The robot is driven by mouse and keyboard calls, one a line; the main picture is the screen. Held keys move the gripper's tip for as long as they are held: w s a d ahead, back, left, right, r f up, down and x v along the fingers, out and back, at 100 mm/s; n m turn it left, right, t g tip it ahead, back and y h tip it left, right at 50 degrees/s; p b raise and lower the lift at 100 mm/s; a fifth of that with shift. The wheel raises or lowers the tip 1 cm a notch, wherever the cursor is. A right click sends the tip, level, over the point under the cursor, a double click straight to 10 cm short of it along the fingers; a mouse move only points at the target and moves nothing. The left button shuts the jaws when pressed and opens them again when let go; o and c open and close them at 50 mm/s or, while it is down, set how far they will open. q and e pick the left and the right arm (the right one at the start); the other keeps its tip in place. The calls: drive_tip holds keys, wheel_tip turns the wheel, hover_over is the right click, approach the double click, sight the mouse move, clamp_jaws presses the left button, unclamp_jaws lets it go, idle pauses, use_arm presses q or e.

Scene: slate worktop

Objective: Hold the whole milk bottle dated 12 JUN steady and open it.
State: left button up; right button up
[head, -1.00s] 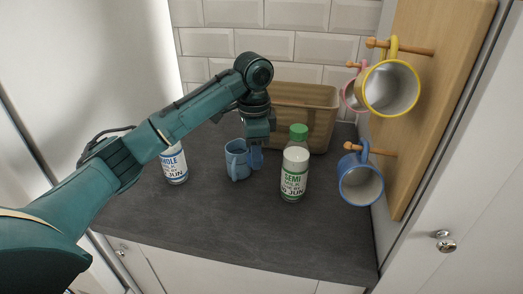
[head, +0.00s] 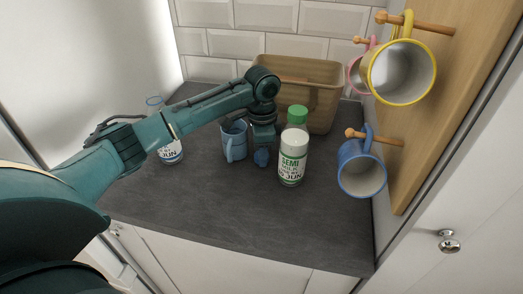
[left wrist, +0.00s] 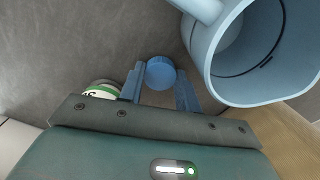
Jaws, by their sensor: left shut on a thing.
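The whole milk bottle (head: 171,153) stands upright at the left of the worktop, partly behind my left arm. Its label shows "JUN"; the day is hidden. Its top (head: 154,102) shows above the arm, with no blue cap visible on it. My left gripper (head: 262,150) is well to the right of it, between the blue mug and the semi milk bottle. It is shut on a round blue cap (left wrist: 160,74), which shows between the fingers in the left wrist view. My right gripper is not in view.
A blue mug (head: 234,143) stands close left of the gripper. The green-capped semi milk bottle (head: 292,165) stands close right. A tan bin (head: 322,98) is behind. Mugs hang on pegs at the right, including a blue one (head: 362,178). The front worktop (head: 235,210) is clear.

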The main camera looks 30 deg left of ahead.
use_arm(q)
drive_tip(key=shift+f, duration=0.25)
drive_tip(key=o, duration=1.1)
drive_tip(key=shift+c, duration=0.2)
wheel_tip(320, 180, up, 12)
drive_tip(key=shift+r, duration=0.15)
